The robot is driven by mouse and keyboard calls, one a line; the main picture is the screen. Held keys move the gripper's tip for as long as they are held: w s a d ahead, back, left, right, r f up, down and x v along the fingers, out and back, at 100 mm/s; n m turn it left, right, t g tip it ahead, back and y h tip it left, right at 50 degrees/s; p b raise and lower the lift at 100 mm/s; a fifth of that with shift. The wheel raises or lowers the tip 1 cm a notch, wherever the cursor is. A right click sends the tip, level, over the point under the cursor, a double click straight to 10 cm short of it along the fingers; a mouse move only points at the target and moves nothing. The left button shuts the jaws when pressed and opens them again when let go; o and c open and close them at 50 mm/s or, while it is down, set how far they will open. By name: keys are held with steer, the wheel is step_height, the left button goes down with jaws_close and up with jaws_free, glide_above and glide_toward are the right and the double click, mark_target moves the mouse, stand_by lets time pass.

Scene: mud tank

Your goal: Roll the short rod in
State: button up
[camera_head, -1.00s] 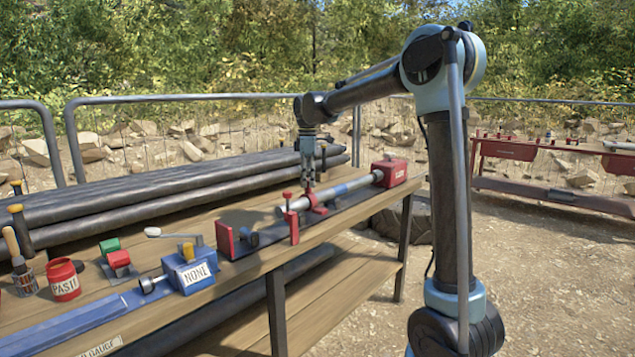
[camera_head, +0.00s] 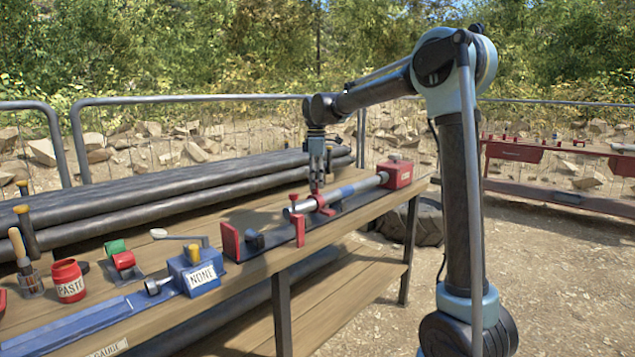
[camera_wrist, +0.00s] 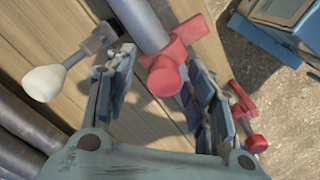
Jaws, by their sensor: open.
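A silver rod (camera_head: 366,184) with a blue band lies along the dark rail of a red fixture on the bench. Its near end is at a red post (camera_head: 299,229), its far end at a red box (camera_head: 397,173). I cannot tell whether this is the short rod. My gripper (camera_head: 316,190) points down, open, above a red clamp (camera_head: 323,206) on the rod. In the wrist view my gripper (camera_wrist: 158,92) has its fingers on either side of a red knob (camera_wrist: 164,77), with the grey rod (camera_wrist: 146,25) beyond. I cannot tell whether the fingers touch the knob.
A blue box marked NONE (camera_head: 201,279) with a blue rail (camera_head: 100,314), a red paste pot (camera_head: 69,284) and a red end plate (camera_head: 229,241) stand on the bench. Long dark pipes (camera_head: 150,186) lie behind. A second red bench (camera_head: 560,170) is at right.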

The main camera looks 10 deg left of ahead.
step_height(320, 180, up, 12)
stand_by(0.6)
steer(key=shift+w+d+f, duration=0.1)
steer(key=shift+d, duration=0.1)
steer(key=s+d+f+m, duration=0.3)
steer(key=s+d, duration=0.2)
steer(key=d, duration=0.3)
steer(key=s+d+f+m+t, duration=0.1)
steer(key=s+d+f+m, duration=0.25)
steer(key=d, duration=0.45)
steer(key=s+d+f+m, duration=0.25)
steer(key=s+d, duration=0.35)
steer(key=d, duration=0.3)
steer(key=s+d+f+m, duration=0.5)
steer(key=s+d+f, duration=0.1)
steer(key=s+f, duration=0.4)
steer(key=s+d+f+m+t, duration=0.1)
steer(key=s+d+f+m, duration=0.5)
steer(key=s+f, duration=0.4)
step_height(320, 180, down, 3)
steer(key=shift+s+d+f, duration=0.1)
steer(key=shift+s+d, duration=0.1)
steer(key=shift+d, duration=0.05)
